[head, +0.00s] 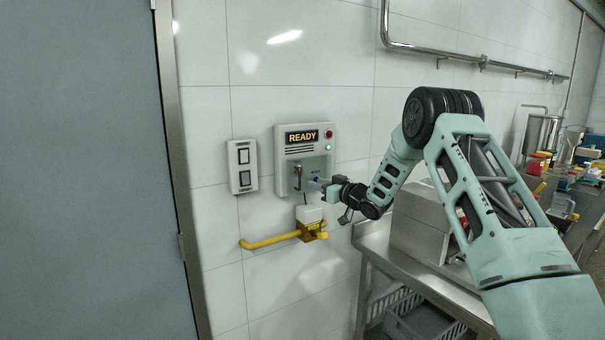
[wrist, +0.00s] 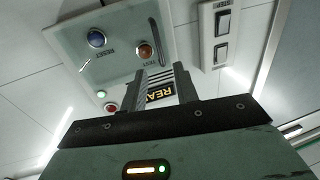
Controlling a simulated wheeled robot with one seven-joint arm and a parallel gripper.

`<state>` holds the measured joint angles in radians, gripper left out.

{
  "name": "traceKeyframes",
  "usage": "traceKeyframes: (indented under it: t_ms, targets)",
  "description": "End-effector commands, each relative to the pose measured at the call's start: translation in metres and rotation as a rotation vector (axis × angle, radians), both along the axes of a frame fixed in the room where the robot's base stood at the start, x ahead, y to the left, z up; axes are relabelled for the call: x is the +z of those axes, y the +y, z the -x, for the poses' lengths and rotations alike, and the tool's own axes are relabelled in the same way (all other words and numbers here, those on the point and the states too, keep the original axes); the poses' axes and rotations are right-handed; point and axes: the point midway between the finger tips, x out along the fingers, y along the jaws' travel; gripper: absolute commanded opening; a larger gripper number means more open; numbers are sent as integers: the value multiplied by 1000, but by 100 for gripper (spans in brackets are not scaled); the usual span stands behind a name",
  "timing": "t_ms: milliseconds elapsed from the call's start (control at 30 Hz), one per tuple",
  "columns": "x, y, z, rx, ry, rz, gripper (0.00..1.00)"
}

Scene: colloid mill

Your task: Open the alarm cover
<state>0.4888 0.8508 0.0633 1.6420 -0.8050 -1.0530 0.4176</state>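A pale alarm panel (head: 282,150) with a lit READY display is on the tiled wall in the head view. The panel (wrist: 120,70) appears turned in the wrist view, with a blue button (wrist: 96,38), an orange-brown round knob (wrist: 145,50) and green and red lights. I cannot tell which part is the alarm cover; a small white box (head: 309,213) sits just below the panel. My gripper (head: 322,183) is in front of the panel's lower right. In the wrist view my gripper (wrist: 161,74) has its fingers apart, with nothing visible held between them.
A two-switch plate (head: 243,167) is left of the panel. A yellow bar (head: 268,241) runs below it. A grey door (head: 85,170) is at left. A metal bench (head: 375,242) with a steel box (head: 420,222) is at right, under my arm.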

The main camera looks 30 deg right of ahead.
Motion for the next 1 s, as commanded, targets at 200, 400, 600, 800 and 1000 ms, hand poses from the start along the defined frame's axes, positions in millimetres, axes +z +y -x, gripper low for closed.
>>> traceKeyframes:
  t_ms: [200, 400, 600, 800, 1000]
  targets:
    - [3, 11, -43, 2, 1, 1, 30]
    - [2, 16, -67, 1, -1, 0, 30]
    - [0, 18, -77, 0, 1, 0, 30]
    - [0, 18, -78, 0, 0, 0, 30]
    - [0, 18, -77, 0, 0, 0, 0]
